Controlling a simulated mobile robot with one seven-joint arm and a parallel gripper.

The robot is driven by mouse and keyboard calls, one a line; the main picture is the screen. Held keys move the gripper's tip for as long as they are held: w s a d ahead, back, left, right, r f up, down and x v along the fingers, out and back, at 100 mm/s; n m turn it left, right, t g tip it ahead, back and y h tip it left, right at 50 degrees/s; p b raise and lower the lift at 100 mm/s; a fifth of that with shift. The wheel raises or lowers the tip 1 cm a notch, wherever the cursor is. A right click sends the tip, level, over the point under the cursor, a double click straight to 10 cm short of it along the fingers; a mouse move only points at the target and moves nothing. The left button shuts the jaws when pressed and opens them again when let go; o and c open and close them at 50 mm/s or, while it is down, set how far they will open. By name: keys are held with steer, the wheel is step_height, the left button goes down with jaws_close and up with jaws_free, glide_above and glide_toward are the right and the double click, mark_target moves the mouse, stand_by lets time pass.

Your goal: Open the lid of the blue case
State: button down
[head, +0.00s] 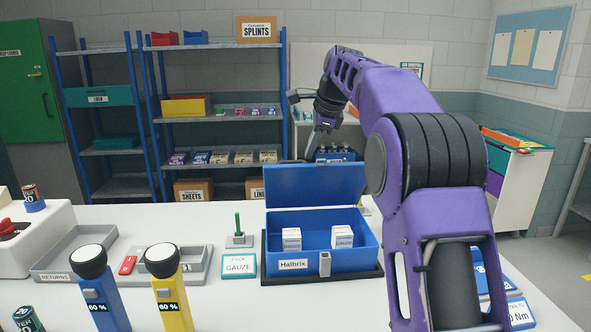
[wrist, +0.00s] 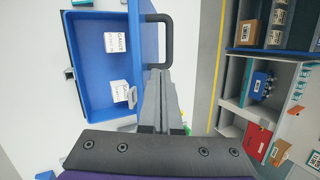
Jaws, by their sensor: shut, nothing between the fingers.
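The blue case (head: 322,261) sits on a dark tray on the white table, with a "Halbrix" label and a grey latch on its front. Its lid (head: 316,187) stands open, roughly upright at the back. In the wrist view I look down into the open case (wrist: 88,63), with the lid (wrist: 147,30) nearly edge-on and a dark handle (wrist: 167,42) on it. My gripper (head: 311,153) is at the lid's top edge. In the wrist view its shut, empty fingers (wrist: 157,76) reach beside the lid; I cannot tell whether they touch it.
Two small white boxes, left (head: 291,239) and right (head: 342,236), stand inside the case. A gauze sign (head: 239,266) and a green peg (head: 238,226) stand left of it. Blue (head: 104,299) and yellow (head: 173,302) dispensers stand in front left. Shelves (head: 215,120) are behind the table.

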mark_target(294, 162)
steer(key=s+a+r+t+h+b, duration=0.3)
steer(key=s+a+r+t+b, duration=0.1)
steer(key=s, duration=0.3)
steer(key=b+x, duration=0.1)
steer(key=x, duration=0.9)
steer(key=shift+w+a+r, duration=0.1)
steer(key=shift+w+r, duration=0.05)
steer(key=shift+w, duration=0.05)
steer(key=shift+r, duration=0.1)
steer(key=shift+w+r+p, duration=0.1)
steer(key=shift+w+p, duration=0.1)
steer(key=shift+p, duration=0.25)
steer(key=shift+w+r+p, duration=0.3)
steer(key=shift+w+p, duration=0.55)
steer(key=shift+p, duration=0.2)
steer(key=shift+w+r+p, duration=0.35)
steer(key=shift+w+p, duration=0.45)
steer(key=shift+p, duration=0.25)
steer(key=w+p, duration=0.6)
steer(key=w, duration=0.2)
steer(key=shift+w+f, duration=0.25)
steer(key=shift+w, duration=0.05)
steer(key=shift+r, duration=0.1)
